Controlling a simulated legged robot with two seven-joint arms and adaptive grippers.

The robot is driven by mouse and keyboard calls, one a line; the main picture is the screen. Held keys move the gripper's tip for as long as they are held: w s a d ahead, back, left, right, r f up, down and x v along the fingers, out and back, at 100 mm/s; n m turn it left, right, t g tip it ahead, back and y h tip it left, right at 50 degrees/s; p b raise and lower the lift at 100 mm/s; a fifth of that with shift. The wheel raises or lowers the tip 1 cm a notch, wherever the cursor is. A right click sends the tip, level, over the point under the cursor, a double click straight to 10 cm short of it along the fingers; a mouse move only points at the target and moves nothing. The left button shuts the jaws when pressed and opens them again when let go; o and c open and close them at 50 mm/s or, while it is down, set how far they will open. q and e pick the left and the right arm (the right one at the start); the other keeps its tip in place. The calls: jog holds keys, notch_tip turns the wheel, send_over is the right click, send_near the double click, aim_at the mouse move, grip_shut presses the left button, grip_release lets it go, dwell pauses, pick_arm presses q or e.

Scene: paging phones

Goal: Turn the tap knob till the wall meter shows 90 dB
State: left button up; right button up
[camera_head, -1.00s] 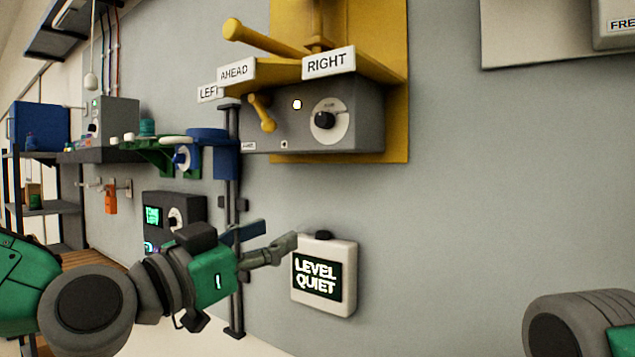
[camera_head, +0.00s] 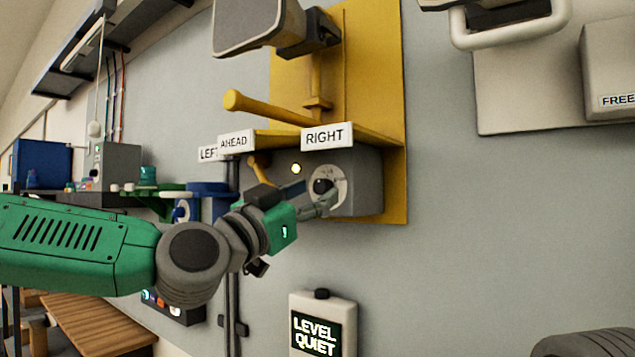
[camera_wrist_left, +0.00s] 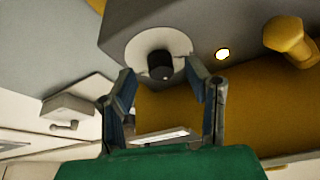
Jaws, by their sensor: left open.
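The black tap knob (camera_head: 321,186) sits on a round white dial on the front of a grey box (camera_head: 362,180) under the yellow bracket. My left gripper (camera_head: 322,203) is open at the dial, its fingertips close to the knob. In the left wrist view the knob (camera_wrist_left: 160,65) shows just beyond and between the two spread fingertips (camera_wrist_left: 163,82); I cannot tell if they touch it. The wall meter (camera_head: 318,335) hangs lower on the wall and reads "LEVEL QUIET". My right gripper is out of view.
A yellow lever (camera_head: 265,108) and the signs LEFT, AHEAD and RIGHT (camera_head: 327,137) stand just above the box. A small yellow handle (camera_head: 259,165) is left of the knob, beside a lit lamp (camera_head: 296,168). The wall right of the box is bare.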

pick_arm(q)
jog(key=shift+w+d+r, duration=0.25)
jog(key=shift+w+d, duration=0.1)
jog(key=shift+w, duration=0.15)
grip_shut()
